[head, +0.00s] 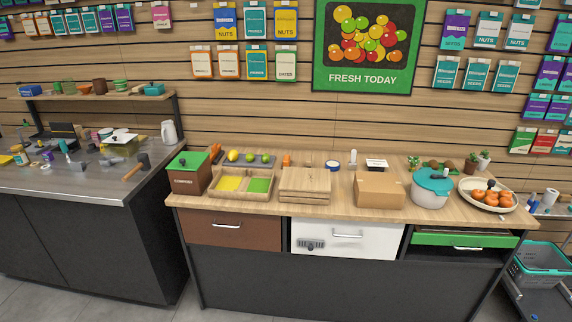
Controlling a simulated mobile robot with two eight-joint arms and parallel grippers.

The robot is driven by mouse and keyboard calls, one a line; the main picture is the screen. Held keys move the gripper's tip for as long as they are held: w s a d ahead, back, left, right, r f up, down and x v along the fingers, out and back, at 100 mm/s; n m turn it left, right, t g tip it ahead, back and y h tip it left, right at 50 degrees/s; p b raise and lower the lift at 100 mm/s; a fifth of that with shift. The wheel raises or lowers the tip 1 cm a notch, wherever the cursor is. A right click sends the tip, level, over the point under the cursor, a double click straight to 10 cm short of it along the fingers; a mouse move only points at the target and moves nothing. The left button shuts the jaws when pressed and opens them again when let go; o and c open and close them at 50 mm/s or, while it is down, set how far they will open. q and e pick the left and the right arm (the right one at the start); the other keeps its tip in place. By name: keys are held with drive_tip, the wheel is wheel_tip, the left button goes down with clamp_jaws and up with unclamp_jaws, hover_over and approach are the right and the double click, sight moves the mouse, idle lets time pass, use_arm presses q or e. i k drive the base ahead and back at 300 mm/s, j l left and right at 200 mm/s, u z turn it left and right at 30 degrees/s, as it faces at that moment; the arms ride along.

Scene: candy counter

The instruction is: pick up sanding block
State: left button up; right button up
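I cannot pick out the sanding block with certainty in the head view. Small items crowd the metal-topped counter (60,182) at the left, among them a small yellow item (6,160) at its left edge, a hammer (136,167) and a white pitcher (169,132). They are too small to name surely. Neither of my grippers is in view.
The wooden counter (340,208) holds a compost bin (187,180), a divided tray (243,197), a wooden box (305,185), a cardboard box (380,190), a teal-lidded pot (432,188) and a fruit plate (468,195). Its front edge strip is clear. A teal basket (540,265) stands right.

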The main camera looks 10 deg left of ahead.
sight(287, 162)
drive_tip(key=i+j+z, duration=0.1)
drive_tip(key=i, duration=0.35)
drive_tip(key=i+j+z, duration=0.15)
drive_tip(key=i, duration=0.3)
drive_tip(key=i+j+z, duration=0.1)
drive_tip(key=i, duration=0.35)
drive_tip(key=i+j+z, duration=0.15)
drive_tip(key=i+j, duration=0.2)
drive_tip(key=i, duration=0.55)
